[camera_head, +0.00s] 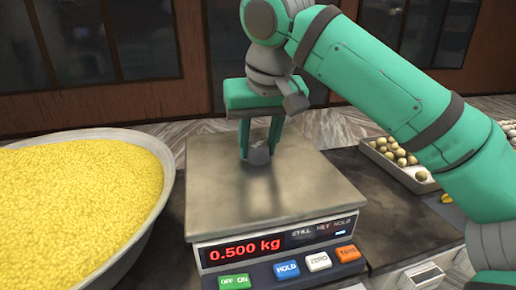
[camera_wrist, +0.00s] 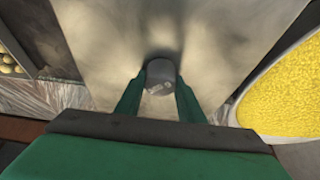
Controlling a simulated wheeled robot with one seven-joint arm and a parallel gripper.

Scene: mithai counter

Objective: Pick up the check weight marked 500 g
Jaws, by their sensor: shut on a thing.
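A small grey check weight (camera_head: 259,155) stands on the metal pan (camera_head: 310,190) of a weighing scale. Its top also shows in the wrist view (camera_wrist: 160,73), with a pale marking too small to read. My gripper (camera_head: 261,152) is over the pan with its green fingers pointing down, shut on the weight from both sides. In the wrist view the fingers (camera_wrist: 160,88) flank the weight. The scale's red display (camera_head: 245,250) reads 0.500 kg.
A large metal bowl of yellow grains (camera_head: 70,200) stands close at the left of the scale. A tray of round sweets (camera_head: 395,150) is at the right, partly behind my arm. The pan around the weight is clear.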

